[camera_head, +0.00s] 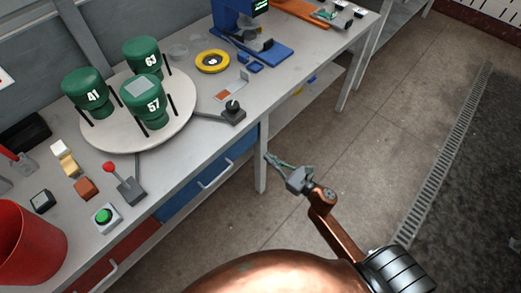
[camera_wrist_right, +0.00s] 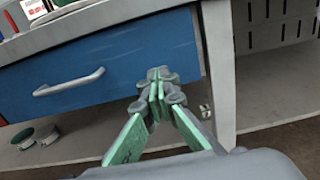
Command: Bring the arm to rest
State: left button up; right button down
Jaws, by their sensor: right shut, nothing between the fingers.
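My right gripper (camera_head: 270,158) is shut and empty. It is off the front edge of the workbench, beside a grey table leg (camera_head: 262,165). In the right wrist view its green fingers (camera_wrist_right: 155,85) meet at the tips, in front of a blue drawer (camera_wrist_right: 100,70) with a light handle. My right arm reaches it from the lower right in the head view. My left gripper is not in view.
The grey bench (camera_head: 190,170) holds a round white turntable (camera_head: 125,140) with green numbered cylinders (camera_head: 90,98), a lever with a red knob (camera_head: 125,185), a green button (camera_head: 104,217) and a red bin (camera_head: 28,245). The floor (camera_head: 330,140) to the right is clear.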

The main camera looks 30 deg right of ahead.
jog(key=v, duration=0.4)
